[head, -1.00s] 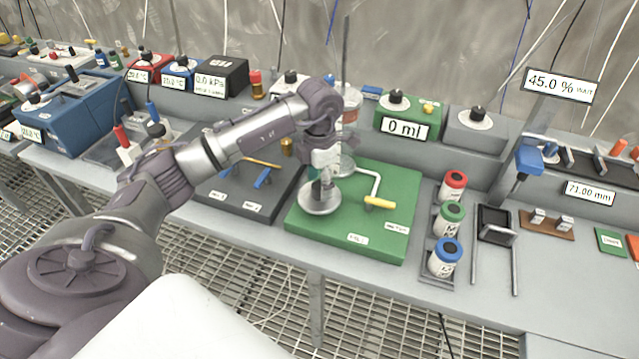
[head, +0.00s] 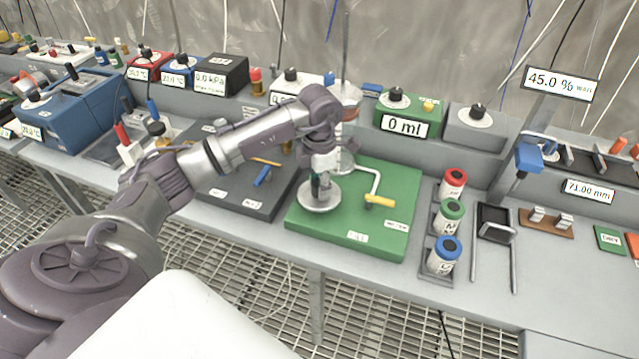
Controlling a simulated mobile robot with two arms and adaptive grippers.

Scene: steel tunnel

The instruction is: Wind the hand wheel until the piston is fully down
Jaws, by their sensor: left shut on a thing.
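A round silver disc, which looks like the hand wheel (head: 326,205), sits on the left half of a green board (head: 400,245). My left gripper (head: 319,188) points down over it and is shut on a small part at its top, likely the wheel's knob; the fingers hide most of that part. Behind my wrist stands a clear vessel (head: 350,112) with a reddish band, partly hidden. I cannot make out the piston or its height. A bent metal tube and a yellow-handled lever (head: 380,201) are on the board's right. My right gripper is not in view.
A green box (head: 428,108) behind the board reads "0 ml". Red, green and blue capped bottles (head: 446,256) stand in a rack to the right. The bench's front edge is clear.

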